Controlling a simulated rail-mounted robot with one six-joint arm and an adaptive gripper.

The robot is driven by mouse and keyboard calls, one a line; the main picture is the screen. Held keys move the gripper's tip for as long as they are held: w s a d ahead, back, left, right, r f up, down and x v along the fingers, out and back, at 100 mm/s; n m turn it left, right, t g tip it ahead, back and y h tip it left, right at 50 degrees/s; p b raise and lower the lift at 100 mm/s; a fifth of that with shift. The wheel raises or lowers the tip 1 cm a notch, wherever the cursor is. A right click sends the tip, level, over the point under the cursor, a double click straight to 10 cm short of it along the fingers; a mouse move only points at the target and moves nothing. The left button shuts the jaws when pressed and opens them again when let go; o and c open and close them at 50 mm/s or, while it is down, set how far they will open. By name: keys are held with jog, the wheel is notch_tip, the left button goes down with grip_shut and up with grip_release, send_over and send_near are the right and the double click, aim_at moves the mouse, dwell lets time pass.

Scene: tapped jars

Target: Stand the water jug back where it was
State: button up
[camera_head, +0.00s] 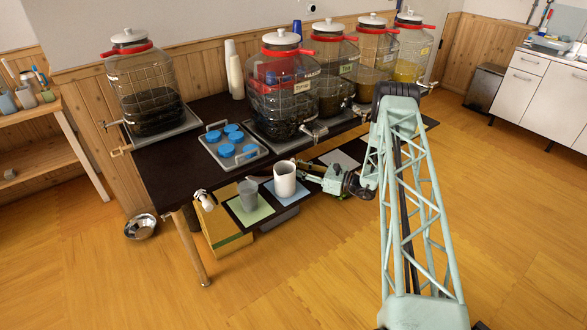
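A white jug (285,180), which looks like the water jug, stands upright at the blue mat (304,190) on a low dark shelf in front of the table. I cannot tell whether its base touches the mat. My gripper (306,172) is at the right side of the white jug, reaching in from the right. Its fingers are small here and partly merge with the jug's side, so I cannot tell whether they hold it. A grey cup (247,194) stands to the left at the green mat (262,212).
Several tapped jars, such as the dark one (283,95), line the dark table (165,160). A tray (212,150) holds several blue lids. A pale mat (338,160) lies right of my gripper. A metal bowl (141,227) is on the floor.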

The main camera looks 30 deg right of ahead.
jog(key=shift+v, duration=4.05)
dwell(0.4)
jog(key=v, duration=1.1)
jog(key=shift+s+d, duration=0.25)
jog(key=shift+s, duration=0.05)
dwell(0.8)
